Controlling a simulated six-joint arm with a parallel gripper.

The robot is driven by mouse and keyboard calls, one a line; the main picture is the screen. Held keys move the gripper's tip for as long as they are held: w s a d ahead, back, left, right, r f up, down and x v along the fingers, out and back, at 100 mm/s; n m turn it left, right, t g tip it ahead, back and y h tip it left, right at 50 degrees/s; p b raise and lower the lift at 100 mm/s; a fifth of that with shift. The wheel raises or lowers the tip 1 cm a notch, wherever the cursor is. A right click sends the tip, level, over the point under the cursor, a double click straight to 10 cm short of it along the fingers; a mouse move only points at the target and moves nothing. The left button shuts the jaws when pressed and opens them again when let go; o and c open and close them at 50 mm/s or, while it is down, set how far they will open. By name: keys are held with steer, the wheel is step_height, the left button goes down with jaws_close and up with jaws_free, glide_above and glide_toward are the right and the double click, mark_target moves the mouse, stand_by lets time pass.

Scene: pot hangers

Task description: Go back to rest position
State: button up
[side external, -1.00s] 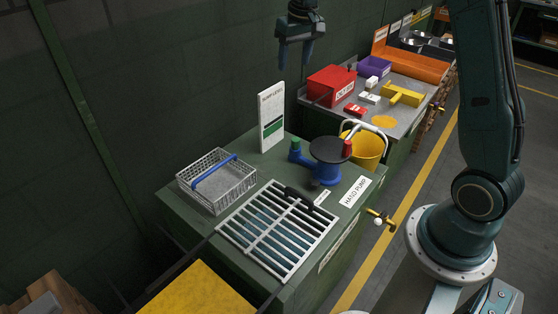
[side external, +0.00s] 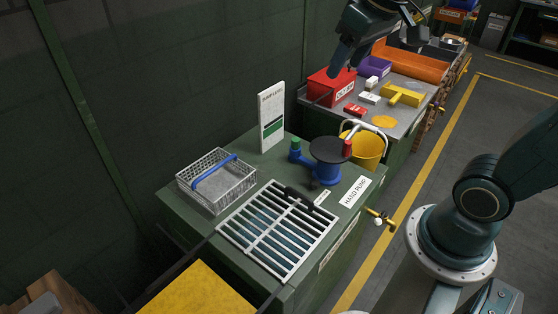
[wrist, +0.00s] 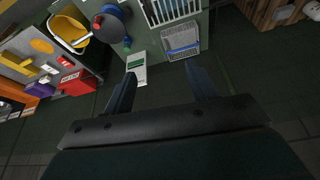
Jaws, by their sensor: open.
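My gripper (side external: 345,57) is in the air at the top of the side external view, above and in front of the red box (side external: 331,86) in the picture. Its fingers point down and left. In the wrist view my gripper (wrist: 158,90) shows two dark fingers spread apart with nothing between them. The white pump level board (wrist: 137,68) shows beyond the fingertips, near the left finger. The gripper is empty and apart from everything on the benches.
The near green bench holds a wire basket (side external: 216,181), a grate (side external: 278,228), a blue hand pump (side external: 322,172) and the pump level board (side external: 271,117). A yellow bucket (side external: 368,150) hangs beside it. The farther bench holds a yellow tool (side external: 404,95) and a purple bin (side external: 374,66).

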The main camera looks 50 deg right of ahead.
steer(key=s+a+f, duration=0.1)
steer(key=s, duration=0.4)
steer(key=s+a+f+n+t, duration=0.1)
steer(key=s+a+f, duration=0.1)
steer(key=s, duration=0.4)
steer(key=shift+f, duration=0.3)
